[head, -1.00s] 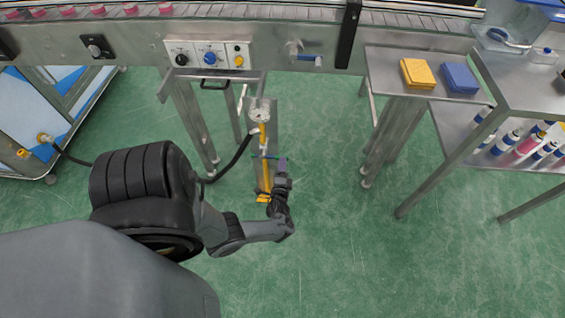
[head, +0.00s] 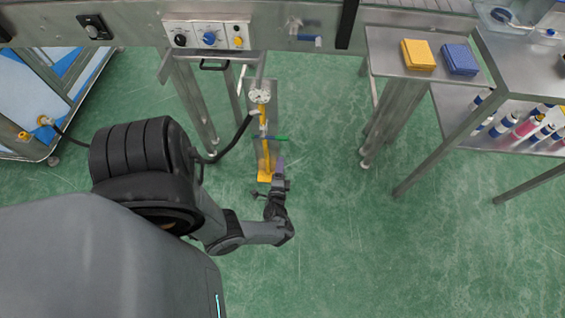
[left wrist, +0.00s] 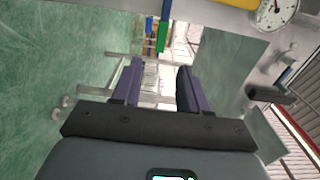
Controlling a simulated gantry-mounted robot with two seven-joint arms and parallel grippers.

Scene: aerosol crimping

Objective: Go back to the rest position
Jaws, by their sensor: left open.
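My left gripper (head: 277,168) is in the middle of the head view, near the lower end of the yellow crimping tool (head: 265,150) with its green and blue cross handle (head: 268,138). In the left wrist view, its two purple fingers (left wrist: 157,88) are apart with nothing between them. The green handle end (left wrist: 162,36) shows beyond the fingertips there, apart from them. A round gauge (head: 260,96) sits at the tool's upper end; it also shows in the left wrist view (left wrist: 276,12). My right gripper is not in view.
A conveyor with a control panel (head: 209,36) runs along the top. A shelf at right holds several bottles. A blue and white cabinet stands at left. Green floor is clear at lower right.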

